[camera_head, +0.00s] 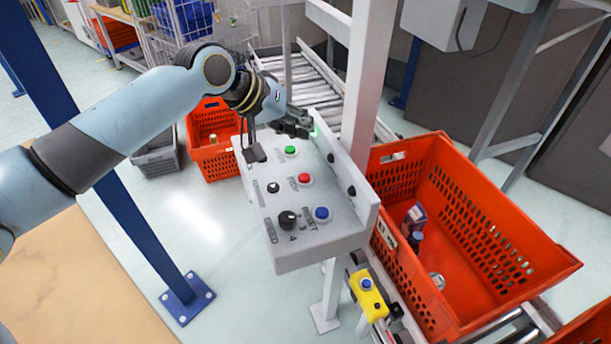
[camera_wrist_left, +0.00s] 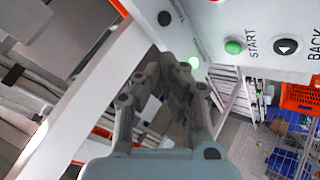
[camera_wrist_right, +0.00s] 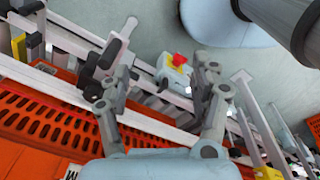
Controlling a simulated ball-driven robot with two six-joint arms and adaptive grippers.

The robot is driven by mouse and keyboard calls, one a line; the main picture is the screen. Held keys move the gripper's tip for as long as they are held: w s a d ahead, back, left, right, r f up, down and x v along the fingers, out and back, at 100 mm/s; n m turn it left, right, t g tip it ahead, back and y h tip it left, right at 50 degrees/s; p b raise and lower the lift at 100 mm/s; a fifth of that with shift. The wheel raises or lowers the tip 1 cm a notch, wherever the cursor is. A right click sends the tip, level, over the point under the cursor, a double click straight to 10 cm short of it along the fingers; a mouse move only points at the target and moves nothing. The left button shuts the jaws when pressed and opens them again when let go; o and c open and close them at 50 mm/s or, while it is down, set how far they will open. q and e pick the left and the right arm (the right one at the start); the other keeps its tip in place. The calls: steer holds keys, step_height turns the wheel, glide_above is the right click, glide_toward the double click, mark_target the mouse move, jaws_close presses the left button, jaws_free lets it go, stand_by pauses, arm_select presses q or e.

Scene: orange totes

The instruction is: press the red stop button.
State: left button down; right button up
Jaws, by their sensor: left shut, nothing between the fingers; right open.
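The red stop button (camera_head: 305,178) sits on the sloped grey control panel (camera_head: 330,248) in the head view. It lies below the green start button (camera_head: 291,150) and above the blue reset button (camera_head: 321,213). My left gripper (camera_head: 298,127) is shut and empty at the panel's upper end, beyond the green button and apart from the red one. My right gripper (camera_wrist_right: 160,88) is open and empty, seen only in the right wrist view.
An orange tote (camera_head: 470,225) with small items stands right of the panel. A white post (camera_head: 370,80) rises behind it. A yellow box with a blue button (camera_head: 366,284) hangs below. A red knob (camera_wrist_right: 179,59) on another box shows between my right fingers.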

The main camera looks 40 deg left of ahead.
mark_target(303, 174)
arm_select(q)
step_height(303, 174, down, 7)
steer(key=b, duration=0.7)
steer(key=shift+s+r, duration=0.1)
steer(key=shift+f+b, duration=0.5)
steer(key=shift+f, duration=0.3)
arm_select(e)
step_height(303, 174, down, 8)
steer(key=w+d, duration=0.1)
steer(key=shift+w+a, duration=0.15)
steer(key=shift+w, duration=0.1)
arm_select(q)
steer(key=shift+f, duration=0.1)
steer(key=shift+f, duration=0.3)
arm_select(e)
steer(key=shift+d, duration=0.2)
